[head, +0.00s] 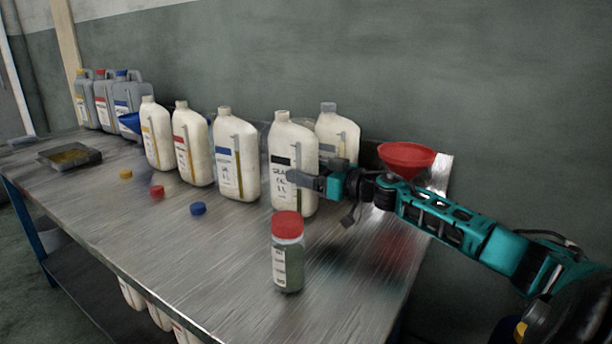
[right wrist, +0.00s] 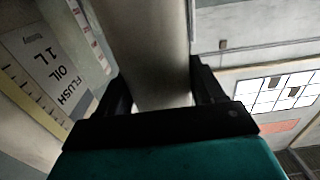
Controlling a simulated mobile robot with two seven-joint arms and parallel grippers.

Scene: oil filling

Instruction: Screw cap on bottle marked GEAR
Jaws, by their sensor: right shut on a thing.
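A cream bottle with a black label band (head: 282,185) stands upright near the table's right end. Its neck top looks pale, with no coloured cap on it. Its label print is too small to read surely; I cannot confirm GEAR. My right gripper (head: 303,181) is at this bottle's right side, shut on its handle, which shows as a pale column between the fingers (right wrist: 160,95) in the right wrist view. Another cream bottle (head: 338,135) with a grey cap stands just behind; a label reading FLUSH OIL 1L (right wrist: 42,68) shows in the wrist view. My left gripper is out of view.
Three cream bottles, yellow (head: 157,135), red (head: 193,150) and blue labelled (head: 235,160), stand left. Yellow (head: 126,174), red (head: 157,191) and blue (head: 198,208) caps lie in front. A red-lidded jar (head: 288,255) stands nearest. A red funnel (head: 405,157) is behind my arm.

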